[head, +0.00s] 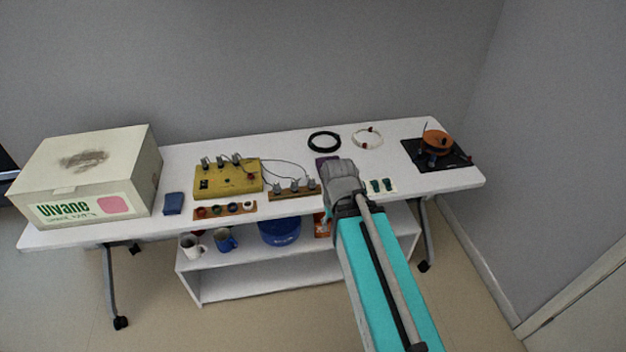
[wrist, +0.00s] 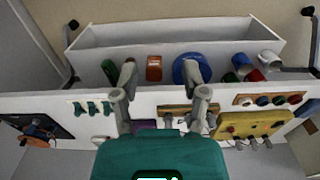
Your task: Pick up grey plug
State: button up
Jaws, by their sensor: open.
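Several grey plugs with thin cables stand in this scene. Some grey plugs (head: 220,161) are on the yellow box (head: 228,181), and others (head: 295,186) stand in a row on a brown wooden strip (head: 285,194). I cannot tell which one the task names. In the wrist view, the yellow box (wrist: 245,124) is to the right, and the wooden strip (wrist: 180,109) shows between the fingers, partly hidden by my gripper. My gripper (wrist: 160,75) is open with nothing between its fingers. In the head view, my gripper (head: 341,176) is over the table, right of the strip; its fingertips are hidden.
The white table (head: 390,155) carries a large box (head: 135,165), a blue block (head: 173,204), a strip of coloured knobs (head: 225,210), a black cable coil (head: 324,142), green pieces (head: 381,185) and an orange reel (head: 437,142). A shelf with mugs (head: 225,241) is below.

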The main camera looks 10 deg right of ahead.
dwell(0.3)
jog(key=shift+o, duration=0.8)
notch_tip(320, 180, up, 2)
jog(key=m+p, duration=0.2)
jog(key=m, duration=1.1)
send_over(312, 179)
jog(key=shift+a+r, duration=0.1)
notch_tip(312, 179, down, 9)
jog(key=b, duration=0.8)
jog(key=shift+r, duration=0.15)
jog(key=shift+b, duration=0.4)
